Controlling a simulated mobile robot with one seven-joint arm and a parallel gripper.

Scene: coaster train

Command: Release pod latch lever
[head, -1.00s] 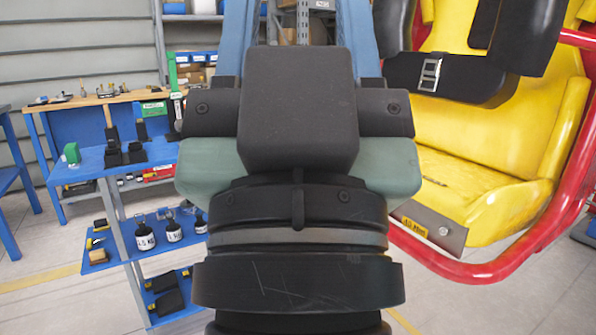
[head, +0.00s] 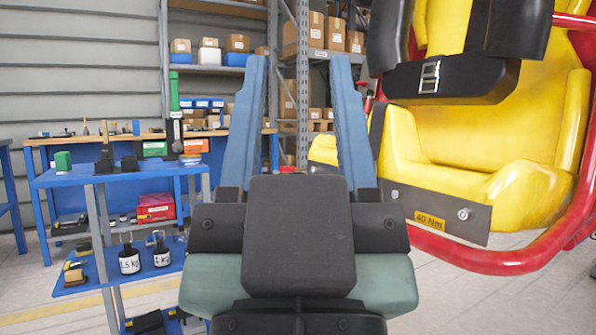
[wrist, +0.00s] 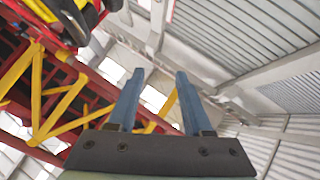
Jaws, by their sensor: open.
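My gripper (head: 298,82) is open and empty, its two blue fingers pointing up in the head view. It also shows in the wrist view (wrist: 160,82), where the fingers point toward the roof structure. The pod (head: 520,200) stands to the right of my gripper, with a yellow seat, a red tubular frame and a black restraint with a metal buckle (head: 429,77). A grey plate (head: 468,220) with a bolt and a yellow "40 Nm" label sits at the seat's lower front. I cannot make out a latch lever for certain. My fingers appear apart from the pod.
A blue cart (head: 75,180) with black items and labelled weights stands at the left. A green-handled tool (head: 174,105) stands upright behind it. Shelving (head: 303,90) with boxes is behind my gripper. Red and yellow girders (wrist: 60,95) show in the wrist view.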

